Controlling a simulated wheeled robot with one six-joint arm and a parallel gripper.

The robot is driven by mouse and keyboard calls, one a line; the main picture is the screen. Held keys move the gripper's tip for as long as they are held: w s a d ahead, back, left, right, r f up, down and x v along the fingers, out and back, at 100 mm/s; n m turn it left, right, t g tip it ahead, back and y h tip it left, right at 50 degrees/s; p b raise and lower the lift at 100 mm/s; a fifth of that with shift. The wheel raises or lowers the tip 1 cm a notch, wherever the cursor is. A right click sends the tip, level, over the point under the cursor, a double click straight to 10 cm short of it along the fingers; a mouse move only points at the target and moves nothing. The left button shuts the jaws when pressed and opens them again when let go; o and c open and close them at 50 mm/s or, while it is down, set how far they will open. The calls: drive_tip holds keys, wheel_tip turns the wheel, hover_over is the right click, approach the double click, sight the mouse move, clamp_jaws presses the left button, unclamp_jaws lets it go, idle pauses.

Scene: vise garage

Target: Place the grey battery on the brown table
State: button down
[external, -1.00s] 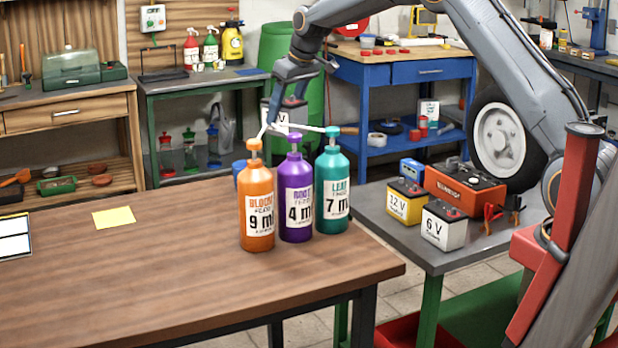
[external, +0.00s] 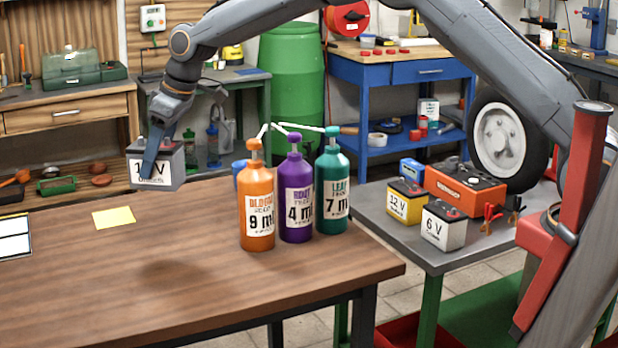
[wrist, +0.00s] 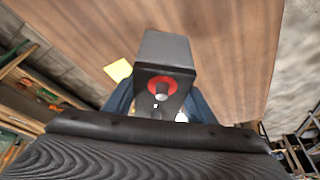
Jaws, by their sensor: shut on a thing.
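The grey battery (external: 152,172), with a white label and a dark top, is held in the air over the far left part of the brown table (external: 200,290). My gripper (external: 158,155) is shut on it from above, with a blue finger across its front. A shadow lies on the tabletop below and to the right. In the wrist view, the battery (wrist: 163,60) sits between the blue fingers of my gripper (wrist: 160,100). Its top shows a red ring around a terminal, and the brown table (wrist: 225,50) is behind it.
Orange (external: 257,215), purple (external: 296,200) and teal (external: 332,185) pump bottles stand together on the table's right part. A yellow note (external: 114,217) and a white sheet (external: 14,236) lie at left. The front middle is clear. A yellow battery (external: 407,203) and a white battery (external: 444,226) stand on the grey table.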

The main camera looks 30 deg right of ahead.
drive_tip(key=s+a+n+p, duration=0.1)
drive_tip(key=s+a+n, duration=0.2)
drive_tip(key=s+a, duration=0.95)
drive_tip(key=shift+g+y, duration=0.3)
drive_tip(key=shift+g, duration=0.1)
drive_tip(key=shift+d+f+p, duration=0.15)
drive_tip(key=shift+f+p, duration=0.65)
drive_tip(key=shift+f, duration=2.9)
drive_tip(key=shift+d+f+p, duration=0.15)
drive_tip(key=shift+f+p, duration=0.65)
drive_tip(key=shift+f, duration=2.85)
drive_tip(key=shift+f, duration=0.15)
drive_tip(key=c, duration=0.8)
unclamp_jaws()
drive_tip(key=shift+d+f, duration=0.1)
drive_tip(key=shift+r, duration=0.45)
drive_tip(key=b+v, duration=0.2)
drive_tip(key=v, duration=0.9)
drive_tip(key=shift+r+b, duration=0.2)
drive_tip(key=shift+b, duration=0.2)
